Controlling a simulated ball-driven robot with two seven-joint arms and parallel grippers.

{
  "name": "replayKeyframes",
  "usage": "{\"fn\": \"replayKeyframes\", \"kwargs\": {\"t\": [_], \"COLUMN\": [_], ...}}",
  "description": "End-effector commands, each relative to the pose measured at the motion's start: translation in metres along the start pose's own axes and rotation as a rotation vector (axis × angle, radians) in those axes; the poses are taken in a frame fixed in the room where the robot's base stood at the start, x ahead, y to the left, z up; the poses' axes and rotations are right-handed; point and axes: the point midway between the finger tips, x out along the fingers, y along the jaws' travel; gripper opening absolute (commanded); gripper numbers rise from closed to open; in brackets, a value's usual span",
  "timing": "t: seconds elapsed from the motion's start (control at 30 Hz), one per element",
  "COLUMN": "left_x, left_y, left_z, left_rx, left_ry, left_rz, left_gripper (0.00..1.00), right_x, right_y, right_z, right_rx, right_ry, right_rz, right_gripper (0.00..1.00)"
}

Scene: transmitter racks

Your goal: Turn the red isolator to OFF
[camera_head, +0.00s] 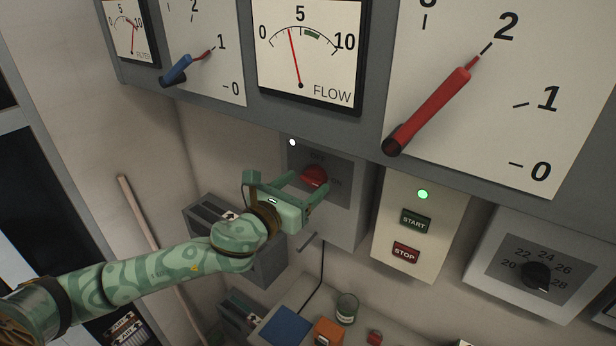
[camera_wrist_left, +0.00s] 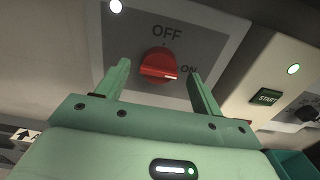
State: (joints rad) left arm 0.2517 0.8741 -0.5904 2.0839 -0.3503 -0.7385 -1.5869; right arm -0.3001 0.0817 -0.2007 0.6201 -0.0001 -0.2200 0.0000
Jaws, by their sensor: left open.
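The red isolator (camera_head: 314,176) is a round red knob on a grey box (camera_head: 345,215) under the gauge panel. In the left wrist view the red isolator (camera_wrist_left: 158,66) has OFF printed above it and ON to its right. The pale mark on the knob points right, towards ON. My left gripper (camera_head: 305,190) is open, with its fingers on either side of the knob. In the left wrist view the fingers of my left gripper (camera_wrist_left: 158,75) look apart from the knob. My right gripper is not in view.
A white lamp (camera_head: 292,142) shows on the isolator box. To its right is a panel with a green lamp (camera_head: 422,194), a START button (camera_head: 415,221) and a STOP button (camera_head: 405,253). A large dial with a red lever (camera_head: 430,108) hangs above. A bench below holds a tin (camera_head: 346,309).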

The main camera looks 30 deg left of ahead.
Motion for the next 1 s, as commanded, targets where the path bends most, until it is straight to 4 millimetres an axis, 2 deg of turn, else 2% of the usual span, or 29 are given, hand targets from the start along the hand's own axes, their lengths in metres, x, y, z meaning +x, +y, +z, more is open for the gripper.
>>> {"fn": "replayKeyframes", "kwargs": {"t": [0.1, 0.2, 0.5, 0.67, 1.0], "left_x": [0.015, 0.022, 0.024, 0.024, 0.023], "left_y": [0.001, 0.0, 0.0, 0.001, 0.001], "left_z": [0.001, 0.0, -0.001, -0.001, 0.0], "left_rx": [0.0, -0.001, 0.0, 0.0, -0.033], "left_ry": [-0.001, 0.0, 0.001, 0.001, 0.001], "left_rz": [0.002, 0.001, 0.001, 0.001, 0.002], "left_gripper": [0.67, 0.67, 0.67, 0.23, 0.24], "right_x": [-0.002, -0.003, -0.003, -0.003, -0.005], "right_y": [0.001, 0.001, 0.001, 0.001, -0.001], "right_z": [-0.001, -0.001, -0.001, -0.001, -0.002], "right_rx": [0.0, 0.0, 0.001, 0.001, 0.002], "right_ry": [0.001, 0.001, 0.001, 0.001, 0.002], "right_rz": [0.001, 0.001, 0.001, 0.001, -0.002], "right_gripper": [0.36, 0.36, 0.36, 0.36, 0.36]}}
